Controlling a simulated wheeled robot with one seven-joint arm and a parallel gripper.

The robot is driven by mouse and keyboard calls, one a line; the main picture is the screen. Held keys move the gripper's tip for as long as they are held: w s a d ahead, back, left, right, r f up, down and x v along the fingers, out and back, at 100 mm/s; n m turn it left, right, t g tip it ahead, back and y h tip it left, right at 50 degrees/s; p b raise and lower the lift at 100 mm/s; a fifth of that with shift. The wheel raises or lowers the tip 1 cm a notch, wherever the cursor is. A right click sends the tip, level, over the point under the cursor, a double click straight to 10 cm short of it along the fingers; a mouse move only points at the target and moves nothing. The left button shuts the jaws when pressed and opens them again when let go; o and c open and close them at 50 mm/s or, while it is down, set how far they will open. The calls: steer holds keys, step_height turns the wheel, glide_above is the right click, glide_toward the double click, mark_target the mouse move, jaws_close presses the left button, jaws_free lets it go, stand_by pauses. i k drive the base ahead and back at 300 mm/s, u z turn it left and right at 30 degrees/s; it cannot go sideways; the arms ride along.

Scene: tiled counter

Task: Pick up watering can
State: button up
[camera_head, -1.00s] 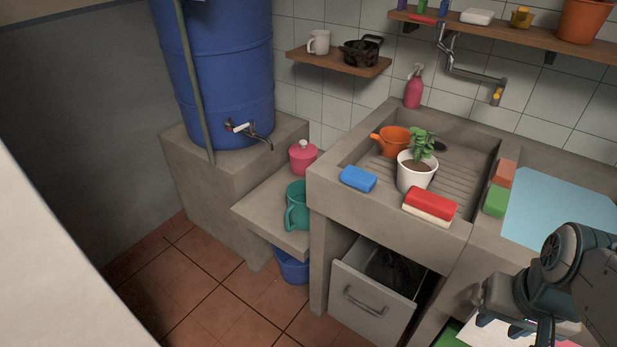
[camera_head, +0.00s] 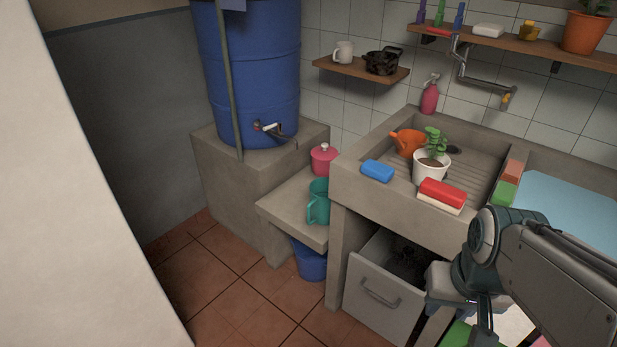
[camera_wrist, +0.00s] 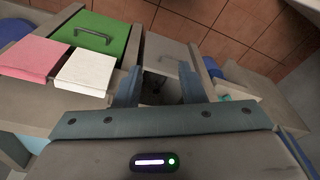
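An orange watering can (camera_head: 406,143) stands in the concrete sink basin, with its spout pointing left. A white pot with a green plant (camera_head: 431,165) stands in front of it and hides part of its right side. My gripper (camera_wrist: 159,88) is open and empty in the wrist view, its two fingers apart. In the head view my arm is at the lower right, in front of the sink and well below and away from the watering can. The watering can does not show in the wrist view.
An open drawer (camera_head: 382,291) juts out below. Floor at left is clear.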

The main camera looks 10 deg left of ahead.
mark_target(319, 206)
steer(key=u, duration=0.6)
steer(key=i, duration=0.5)
steer(key=k, duration=0.5)
steer(key=u, duration=1.1)
steer(key=i, duration=1)
steer(key=z, duration=2.45)
